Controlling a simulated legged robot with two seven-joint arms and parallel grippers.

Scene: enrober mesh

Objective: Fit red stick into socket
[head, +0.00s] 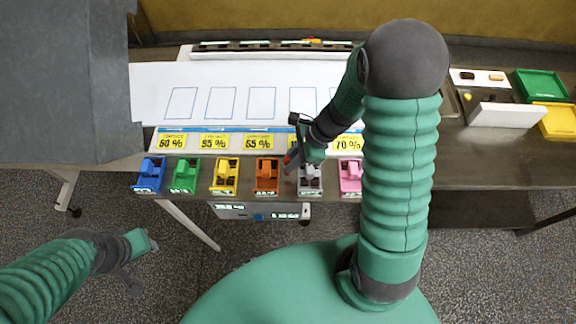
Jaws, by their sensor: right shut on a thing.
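My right gripper (292,160) is over the front of the table, between the orange holder (267,176) and the grey holder (310,180). It is shut on a small red stick (287,159), of which only a bit of red shows at its tip. The stick appears above the table's front edge; whether it touches anything I cannot tell. No socket can be picked out clearly; the coloured holders stand in a row along the front edge. My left gripper (141,264) is low at the left, away from the table, with nothing seen in it.
Blue (149,176), green (185,176), yellow (225,177) and pink (350,177) holders share the row, with yellow percent labels behind them. A white sheet (230,85) with blue outlines lies behind. Green (541,84) and yellow (556,121) trays stand at right. My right arm hides part of the table.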

